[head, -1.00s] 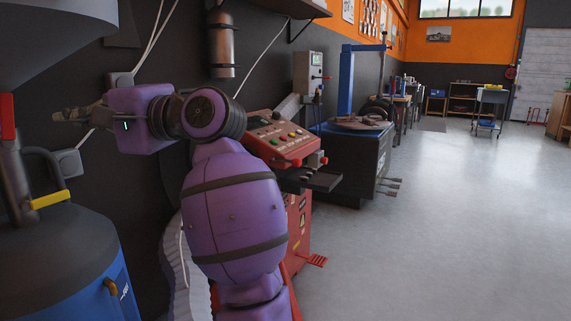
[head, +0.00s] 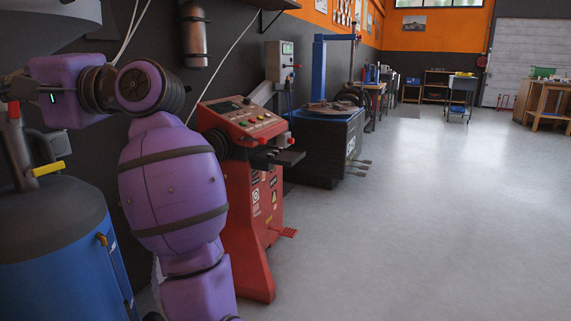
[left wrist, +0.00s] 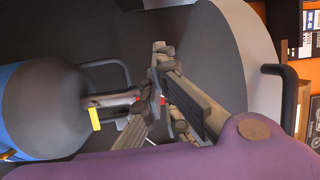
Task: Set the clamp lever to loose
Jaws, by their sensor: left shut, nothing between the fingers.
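I cannot pick out a clamp lever with certainty in either view. My left gripper is at the left edge of the head view, mostly cut off by the frame. In the left wrist view my left gripper (left wrist: 158,62) is shut and empty, its fingers close together in front of the large grey funnel-shaped bowl (left wrist: 240,60). A small yellow lever (head: 48,168) on a pipe above the blue tank (head: 50,260) stands below my left wrist; it also shows in the left wrist view (left wrist: 95,118). My right gripper is not in view.
A red wheel machine (head: 250,200) with a button panel stands just beyond my left arm. A blue-and-black tyre machine (head: 325,145) with pedals is behind it. A dark wall runs along the left. The grey floor (head: 430,230) to the right is clear.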

